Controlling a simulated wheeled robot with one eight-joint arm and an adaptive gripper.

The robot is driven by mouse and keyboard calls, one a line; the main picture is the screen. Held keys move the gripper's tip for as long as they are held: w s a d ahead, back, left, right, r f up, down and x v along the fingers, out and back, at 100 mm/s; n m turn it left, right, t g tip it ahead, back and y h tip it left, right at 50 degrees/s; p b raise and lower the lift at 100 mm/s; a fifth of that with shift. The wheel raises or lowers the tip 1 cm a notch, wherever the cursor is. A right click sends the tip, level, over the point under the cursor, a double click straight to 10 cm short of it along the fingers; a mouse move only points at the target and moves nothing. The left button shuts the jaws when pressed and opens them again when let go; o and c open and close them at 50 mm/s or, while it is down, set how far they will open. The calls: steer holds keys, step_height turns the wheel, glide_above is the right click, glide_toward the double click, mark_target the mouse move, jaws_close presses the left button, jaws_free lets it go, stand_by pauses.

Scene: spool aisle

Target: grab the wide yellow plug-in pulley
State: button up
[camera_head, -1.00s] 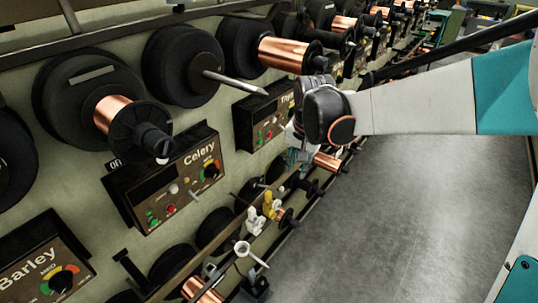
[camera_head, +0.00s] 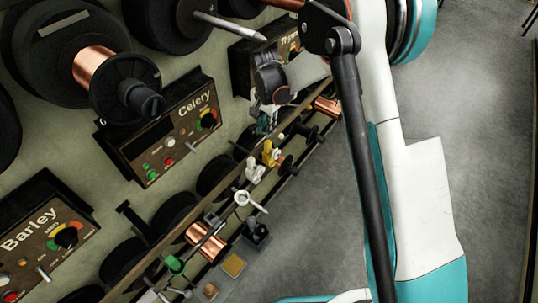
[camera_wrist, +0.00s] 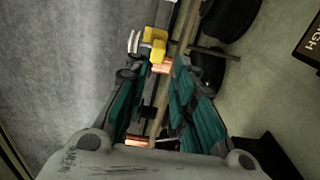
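The yellow pulley (camera_head: 270,153) sits on the low rail along the machine, just beyond a white pulley (camera_head: 254,171). In the wrist view the yellow pulley (camera_wrist: 155,46) shows beyond the fingertips, with the white piece (camera_wrist: 133,41) to its left. My gripper (camera_head: 264,122) hangs above and slightly beyond the yellow pulley in the head view, apart from it. In the wrist view my gripper (camera_wrist: 160,76) has its teal fingers spread, with nothing held between them. How the yellow pulley is fixed to the rail is too small to tell.
Copper spools (camera_head: 205,241) and black discs line the lower row. The Celery control box (camera_head: 163,138) stands out from the panel left of the gripper, with a pointed spindle (camera_head: 229,26) above.

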mark_target(268, 142)
step_height(268, 142, down, 6)
steer(key=shift+r+b, duration=0.2)
steer(key=shift+b, duration=0.5)
steer(key=f+b, duration=0.2)
steer(key=f, duration=0.3)
steer(key=shift+w+d+f+b, duration=0.1)
steer(key=shift+w+d+b, duration=0.2)
steer(key=shift+b, duration=0.1)
jaws_close()
